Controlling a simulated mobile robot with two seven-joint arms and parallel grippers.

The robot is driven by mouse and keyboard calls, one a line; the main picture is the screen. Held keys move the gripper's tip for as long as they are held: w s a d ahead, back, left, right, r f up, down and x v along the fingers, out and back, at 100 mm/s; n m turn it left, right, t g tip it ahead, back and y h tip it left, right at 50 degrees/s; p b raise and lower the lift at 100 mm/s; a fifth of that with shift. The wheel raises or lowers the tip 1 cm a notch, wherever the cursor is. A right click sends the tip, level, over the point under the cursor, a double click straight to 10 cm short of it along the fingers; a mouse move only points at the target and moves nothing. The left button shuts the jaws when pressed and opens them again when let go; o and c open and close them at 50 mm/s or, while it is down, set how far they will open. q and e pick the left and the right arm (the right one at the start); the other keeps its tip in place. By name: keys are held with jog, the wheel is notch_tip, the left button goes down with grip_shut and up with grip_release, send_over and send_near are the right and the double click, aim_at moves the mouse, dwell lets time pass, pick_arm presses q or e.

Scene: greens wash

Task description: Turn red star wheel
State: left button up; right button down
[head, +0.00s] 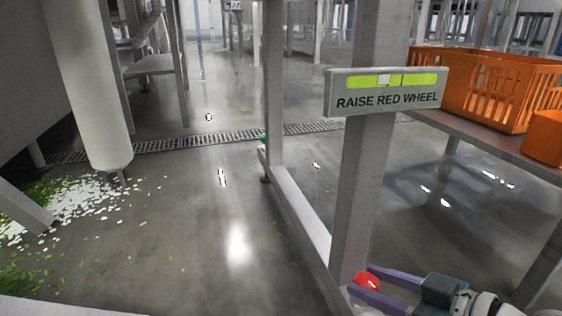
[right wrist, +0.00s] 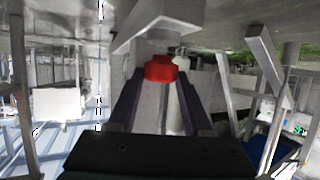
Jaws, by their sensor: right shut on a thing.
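The red star wheel (head: 366,281) is low in the head view, beside the foot of a grey post, with the right gripper's purple fingers at it. My right gripper (head: 362,281) comes in from the lower right and is shut on the wheel. In the right wrist view the red wheel (right wrist: 160,68) sits between the tips of the two dark fingers, below a pale fitting. Part of the wheel is hidden by the fingers. My left gripper is not in view.
A sign reading "RAISE RED WHEEL" (head: 386,91) is fixed to the grey post (head: 362,190). Orange crates (head: 485,85) stand on a shelf at right. Green and white scraps (head: 75,207) litter the floor at left, under a pale cylinder (head: 88,80). A drain grate (head: 200,140) crosses the floor.

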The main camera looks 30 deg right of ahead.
jog(key=m+h+p, duration=0.2)
jog(key=h+p, duration=0.1)
jog(key=shift+s+a+r+m+p, duration=0.1)
jog(key=shift+a+r+m+p, duration=0.15)
jog(key=shift+m+p, duration=0.15)
jog(key=shift+a+f+m+h+p, duration=0.15)
jog(key=shift+m+h+p, duration=0.45)
jog(key=shift+m+h, duration=0.4)
jog(key=shift+a+f+m+g+h, duration=0.1)
jog(key=shift+m+g+h, duration=0.3)
jog(key=shift+m+h, duration=0.5)
jog(key=m+h, duration=0.1)
jog(key=m+g+h, duration=0.1)
jog(key=shift+w+a+f+h, duration=0.1)
jog(key=shift+w+a+h, duration=0.1)
jog(key=shift+h, duration=0.2)
jog(key=shift+w+m+g+h+b, duration=0.1)
jog(key=shift+m+g+h+b, duration=0.45)
jog(key=shift+m+g+h, duration=0.85)
jog(key=shift+m, duration=0.3)
jog(key=shift+c, duration=1.6)
grip_release()
